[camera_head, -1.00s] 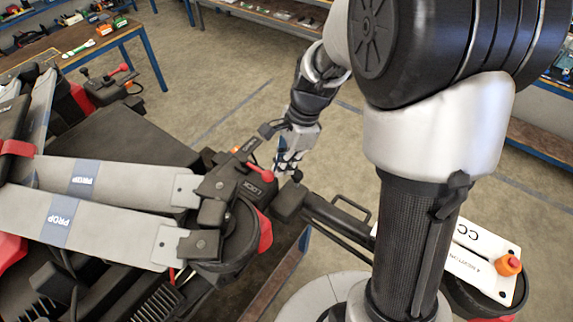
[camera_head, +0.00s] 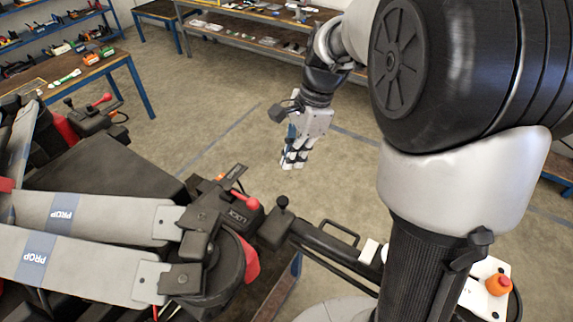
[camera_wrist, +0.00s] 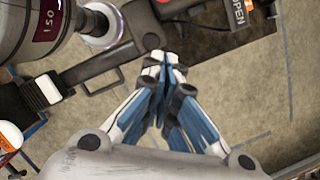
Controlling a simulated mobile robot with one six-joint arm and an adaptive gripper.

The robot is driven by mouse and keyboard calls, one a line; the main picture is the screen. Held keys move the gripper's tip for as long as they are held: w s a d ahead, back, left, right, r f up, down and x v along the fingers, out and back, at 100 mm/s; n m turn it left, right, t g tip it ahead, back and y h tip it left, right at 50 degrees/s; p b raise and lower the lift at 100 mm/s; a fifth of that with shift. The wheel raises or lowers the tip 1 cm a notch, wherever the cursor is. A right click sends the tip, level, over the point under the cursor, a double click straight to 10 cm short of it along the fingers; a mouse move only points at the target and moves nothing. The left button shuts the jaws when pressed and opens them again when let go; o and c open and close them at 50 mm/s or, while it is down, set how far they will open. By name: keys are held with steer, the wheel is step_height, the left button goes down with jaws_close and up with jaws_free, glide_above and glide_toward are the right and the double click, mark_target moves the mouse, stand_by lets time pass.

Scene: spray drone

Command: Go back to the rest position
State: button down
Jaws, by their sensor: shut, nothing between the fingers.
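My gripper (camera_head: 294,158) hangs above the open floor in the head view, behind and to the right of the drone's arm joint. Its fingers are shut together with nothing between them. In the wrist view my gripper (camera_wrist: 164,62) points toward the drone's dark frame, with bare floor below it. The spray drone (camera_head: 95,165) fills the left of the head view. Its folded propellers (camera_head: 85,217) are marked PROP. A red lever (camera_head: 245,201) sits beside the LOCK label on the joint, apart from my gripper.
A wooden table (camera_head: 85,75) with small tools stands at the upper left. A shelf bench (camera_head: 235,40) runs along the back. A white panel with an orange knob (camera_head: 499,284) is at the lower right. The floor (camera_head: 200,130) between drone and benches is clear.

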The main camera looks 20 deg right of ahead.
steer(key=s+a+f+n+t+h+b, duration=0.1)
steer(key=s+f+n+t+b, duration=0.1)
steer(key=s+f+n+b, duration=0.6)
steer(key=s+a+f+n+t+h+b, duration=0.2)
steer(key=s+f+n+b, duration=0.7)
steer(key=b, duration=1)
steer(key=s+f+t, duration=0.1)
steer(key=s+f, duration=0.2)
steer(key=f, duration=0.1)
steer(key=shift+a+f, duration=0.25)
steer(key=shift+s, duration=0.1)
